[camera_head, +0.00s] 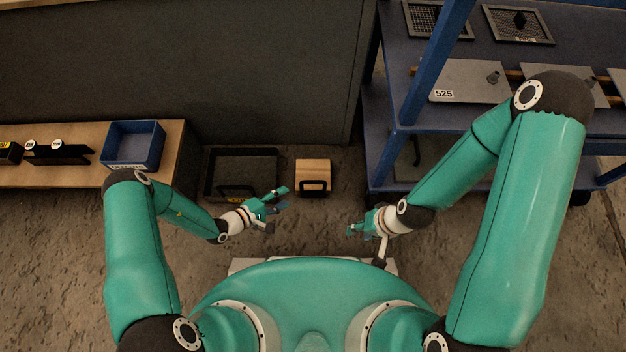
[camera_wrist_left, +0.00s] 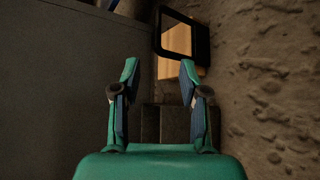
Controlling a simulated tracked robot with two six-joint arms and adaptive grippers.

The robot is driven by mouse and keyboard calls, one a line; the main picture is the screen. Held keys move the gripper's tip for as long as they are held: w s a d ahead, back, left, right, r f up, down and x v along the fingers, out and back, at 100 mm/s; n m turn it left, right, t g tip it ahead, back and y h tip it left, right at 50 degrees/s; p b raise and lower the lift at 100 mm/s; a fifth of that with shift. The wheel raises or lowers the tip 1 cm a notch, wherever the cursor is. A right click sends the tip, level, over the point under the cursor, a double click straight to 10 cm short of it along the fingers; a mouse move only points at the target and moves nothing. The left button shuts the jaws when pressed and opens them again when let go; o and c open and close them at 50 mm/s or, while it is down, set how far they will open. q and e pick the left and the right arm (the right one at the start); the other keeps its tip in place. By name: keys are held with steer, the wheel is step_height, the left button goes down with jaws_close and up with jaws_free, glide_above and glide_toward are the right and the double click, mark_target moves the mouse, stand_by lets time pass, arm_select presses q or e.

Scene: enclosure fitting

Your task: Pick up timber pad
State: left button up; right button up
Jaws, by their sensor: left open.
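The timber pad (camera_head: 313,172) is a light wooden block with a black handle on its near side, lying on the ground in the middle of the head view. In the left wrist view the pad (camera_wrist_left: 177,40) shows past the fingertips, with its black loop handle around part of the view of it. My left gripper (camera_head: 281,200) is open, to the left of the pad and nearer to me; its open fingers (camera_wrist_left: 160,80) also show in the left wrist view with nothing held. My right gripper (camera_head: 356,230) is nearer to me and right of the pad; its jaw state is unclear.
A dark tray (camera_head: 272,165) with a handle lies left of the pad. A blue bin (camera_head: 133,146) stands on a wooden bench at left. A blue shelf rack (camera_head: 400,128) holding grey panels stands at right. A dark grey wall (camera_head: 250,70) rises behind the pad.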

arm_select(q)
steer(key=b+x, duration=0.1)
steer(key=x, duration=0.2)
steer(key=b+x, duration=0.2)
steer(key=x, duration=0.2)
steer(key=b+x, duration=0.2)
steer(key=x, duration=0.2)
steer(key=shift+w+a+f, duration=0.15)
steer(key=shift+w+f, duration=0.15)
steer(key=shift+w, duration=0.15)
steer(key=shift+w+d, duration=0.25)
steer(key=shift+d, duration=0.1)
jaws_close()
